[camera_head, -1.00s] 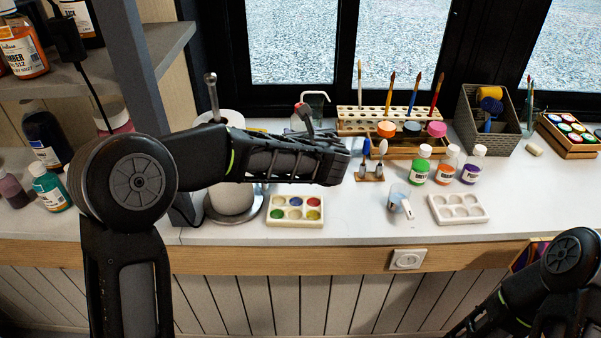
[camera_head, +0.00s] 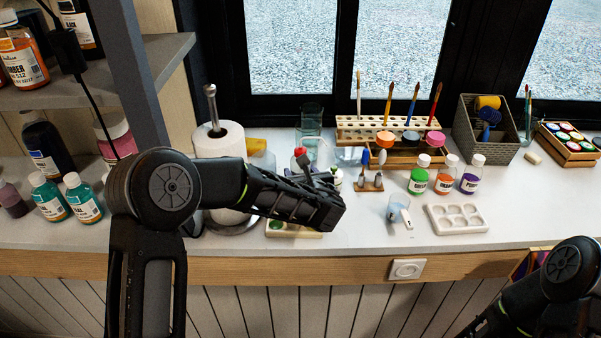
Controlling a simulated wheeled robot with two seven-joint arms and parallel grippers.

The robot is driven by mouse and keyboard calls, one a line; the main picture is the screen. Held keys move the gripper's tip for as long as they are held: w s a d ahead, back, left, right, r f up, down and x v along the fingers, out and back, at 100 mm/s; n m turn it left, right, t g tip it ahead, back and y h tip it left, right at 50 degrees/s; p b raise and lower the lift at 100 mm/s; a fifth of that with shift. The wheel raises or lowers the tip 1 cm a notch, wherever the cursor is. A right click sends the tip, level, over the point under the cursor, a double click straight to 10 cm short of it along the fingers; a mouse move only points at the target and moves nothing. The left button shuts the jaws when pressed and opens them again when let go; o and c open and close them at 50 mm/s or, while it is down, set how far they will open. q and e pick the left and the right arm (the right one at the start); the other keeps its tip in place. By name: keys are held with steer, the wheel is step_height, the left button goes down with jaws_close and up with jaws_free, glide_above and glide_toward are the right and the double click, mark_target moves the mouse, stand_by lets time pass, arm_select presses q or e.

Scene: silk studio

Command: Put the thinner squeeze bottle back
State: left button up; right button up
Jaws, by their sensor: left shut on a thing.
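My left gripper (camera_head: 309,167) is over the counter, in front of the brush rack, and its fingers are mostly hidden behind my forearm. It is shut on a pale thing with a red top (camera_head: 300,152), which looks like the squeeze bottle. Most of its body is hidden, so I cannot tell its width or whether it touches the counter. A small white and green item (camera_head: 337,177) shows just right of the gripper, partly hidden by my arm. My right arm is at the lower right, its gripper out of view.
The wooden brush rack (camera_head: 389,124) stands behind. Green (camera_head: 418,181), orange (camera_head: 446,180) and purple (camera_head: 471,181) paint bottles stand to the right. A white palette (camera_head: 457,219) and a small cup (camera_head: 396,209) are near the front. A paper towel roll (camera_head: 219,143) stands at left.

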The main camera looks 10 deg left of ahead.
arm_select(q)
steer(key=shift+f+b, duration=0.2)
steer(key=shift+b, duration=0.15)
steer(key=o, duration=0.9)
steer(key=shift+s+r+p, duration=0.1)
steer(key=shift+r+p, duration=0.2)
steer(key=shift+p, duration=0.1)
steer(key=b+v, duration=0.1)
steer(key=v, duration=1.1)
steer(key=shift+f, duration=0.2)
